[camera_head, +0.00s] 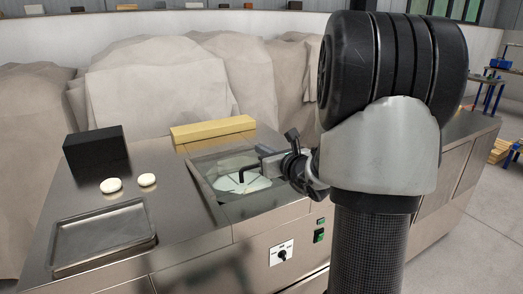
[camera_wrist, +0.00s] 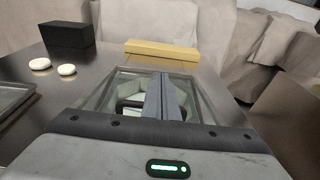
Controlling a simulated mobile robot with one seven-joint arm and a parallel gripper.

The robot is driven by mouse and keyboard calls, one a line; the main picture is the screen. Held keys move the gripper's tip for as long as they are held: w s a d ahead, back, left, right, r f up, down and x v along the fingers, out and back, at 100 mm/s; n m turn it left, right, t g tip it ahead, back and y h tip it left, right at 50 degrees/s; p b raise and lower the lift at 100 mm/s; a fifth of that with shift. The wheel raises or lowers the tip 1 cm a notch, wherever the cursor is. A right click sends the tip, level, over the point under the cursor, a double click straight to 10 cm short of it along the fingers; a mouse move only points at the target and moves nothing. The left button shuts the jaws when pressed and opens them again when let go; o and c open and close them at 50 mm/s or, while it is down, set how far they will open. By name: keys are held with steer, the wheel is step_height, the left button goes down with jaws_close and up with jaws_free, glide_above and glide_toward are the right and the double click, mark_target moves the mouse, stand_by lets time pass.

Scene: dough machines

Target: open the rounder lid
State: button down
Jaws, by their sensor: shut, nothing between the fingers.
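The rounder lid (camera_head: 214,165) is a clear pane in a metal frame set in the steel counter. It appears to lie flat, and a pale round plate shows beneath it. A black handle (camera_head: 236,174) stands over the pane. The lid also shows in the wrist view (camera_wrist: 206,107), with the handle (camera_wrist: 128,103) just left of my fingers. My gripper (camera_head: 264,160) is over the right part of the lid, shut and empty. In the wrist view its fingers (camera_wrist: 164,84) are together and hide part of the lid. I cannot tell whether they touch the handle.
Two white dough pieces (camera_head: 111,185) (camera_head: 147,180) lie left of the lid, behind a shallow metal tray (camera_head: 147,241). A black box (camera_head: 96,152) stands at the back left. A yellow block (camera_head: 213,130) lies behind the lid. A switch (camera_head: 281,252) is on the front panel.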

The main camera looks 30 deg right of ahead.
steer(key=shift+w+r+p, duration=0.25)
steer(key=shift+r+p, duration=0.2)
steer(key=shift+r, duration=0.05)
steer(key=shift+s, duration=0.15)
stand_by(1.0)
